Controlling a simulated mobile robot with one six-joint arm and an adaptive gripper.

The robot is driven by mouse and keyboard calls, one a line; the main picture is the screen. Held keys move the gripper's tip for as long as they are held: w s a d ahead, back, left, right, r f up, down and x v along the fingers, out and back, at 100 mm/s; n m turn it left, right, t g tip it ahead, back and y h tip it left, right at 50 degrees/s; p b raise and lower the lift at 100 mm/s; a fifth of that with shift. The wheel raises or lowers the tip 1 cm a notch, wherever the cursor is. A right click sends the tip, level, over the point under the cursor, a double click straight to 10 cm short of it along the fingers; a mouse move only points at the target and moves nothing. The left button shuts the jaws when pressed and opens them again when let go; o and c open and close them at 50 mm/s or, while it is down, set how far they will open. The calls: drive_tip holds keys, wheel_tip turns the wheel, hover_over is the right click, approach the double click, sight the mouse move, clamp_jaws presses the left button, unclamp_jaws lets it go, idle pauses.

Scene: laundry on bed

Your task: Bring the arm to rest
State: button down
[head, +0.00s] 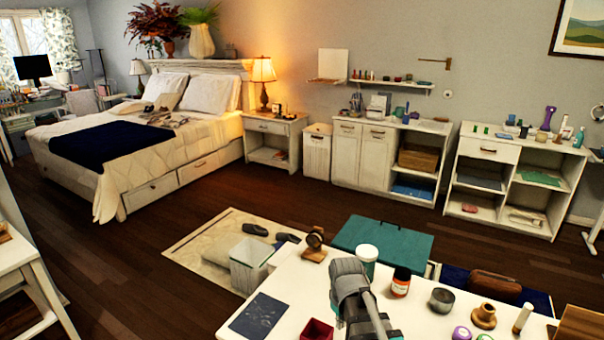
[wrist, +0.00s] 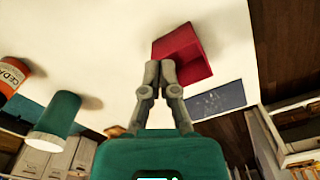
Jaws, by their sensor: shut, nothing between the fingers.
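My gripper (wrist: 160,73) shows in the wrist view with its two grey fingers together and nothing between them. Its tips overlap the edge of a red open box (wrist: 190,48) in that view; I cannot tell whether they touch it. In the head view the red box (head: 318,330) stands on the white table (head: 284,285) at the bottom edge. My grey arm (head: 350,290) is above the table just right of the box. The fingertips cannot be made out in the head view.
Near my arm stand a teal-green jar (head: 367,258), an orange-labelled bottle (head: 401,282) and a grey tin (head: 442,299). A dark slate (head: 258,316) lies left of the red box. A wooden stand (head: 315,246) is at the table's far edge. The bed (head: 150,160) is far left.

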drive_tip(key=s+d+r+m+p, duration=0.1)
drive_tip(key=s+d+r+m, duration=0.1)
drive_tip(key=s+d+m, duration=0.3)
drive_tip(key=shift+s+d+m, duration=0.15)
drive_tip(key=shift+d+m, duration=0.45)
drive_tip(key=shift+d, duration=0.05)
